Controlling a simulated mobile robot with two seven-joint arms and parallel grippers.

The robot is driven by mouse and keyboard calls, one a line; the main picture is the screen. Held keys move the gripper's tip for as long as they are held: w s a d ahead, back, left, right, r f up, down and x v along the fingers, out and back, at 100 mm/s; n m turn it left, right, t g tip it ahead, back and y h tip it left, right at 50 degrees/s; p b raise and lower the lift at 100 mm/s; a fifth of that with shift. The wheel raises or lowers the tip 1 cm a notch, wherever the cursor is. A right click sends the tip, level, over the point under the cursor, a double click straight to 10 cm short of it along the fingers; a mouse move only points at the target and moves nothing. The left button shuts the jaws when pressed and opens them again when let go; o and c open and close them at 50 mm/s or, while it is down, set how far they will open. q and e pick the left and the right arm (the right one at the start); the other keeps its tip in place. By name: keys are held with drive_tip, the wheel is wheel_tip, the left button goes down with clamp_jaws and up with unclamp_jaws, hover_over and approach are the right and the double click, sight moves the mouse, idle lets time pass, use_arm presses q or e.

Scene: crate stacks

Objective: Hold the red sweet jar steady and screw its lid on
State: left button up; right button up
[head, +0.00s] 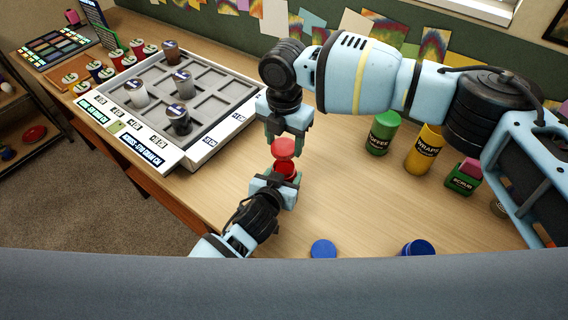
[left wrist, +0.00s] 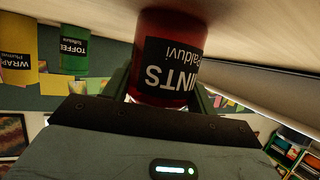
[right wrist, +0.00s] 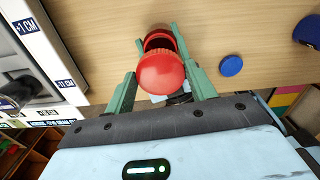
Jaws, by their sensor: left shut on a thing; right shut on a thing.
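The red sweet jar (head: 287,170) stands upright on the table in the head view. In the left wrist view the jar (left wrist: 170,60) appears upside down, with a black label. My left gripper (head: 285,184) is shut around its body, one finger on each side. The red lid (head: 283,147) is in my right gripper (head: 281,138), which is shut on it from above. In the right wrist view the lid (right wrist: 162,73) sits between the fingers, just above the jar (right wrist: 160,38). A dark opening shows between lid and jar, so they look apart. The jar's thread is hidden.
A blue lid (head: 323,249) and a blue jar (head: 418,247) are at the near edge. A compartment tray (head: 215,140) is at left.

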drive_tip(key=shift+f, duration=1.85)
drive_tip(key=shift+f, duration=0.1)
drive_tip(key=shift+f, duration=0.8)
drive_tip(key=shift+f, duration=0.6)
use_arm(q)
clamp_jaws()
use_arm(e)
drive_tip(key=m, duration=0.6)
drive_tip(key=o, duration=1)
drive_tip(key=shift+c, duration=0.2)
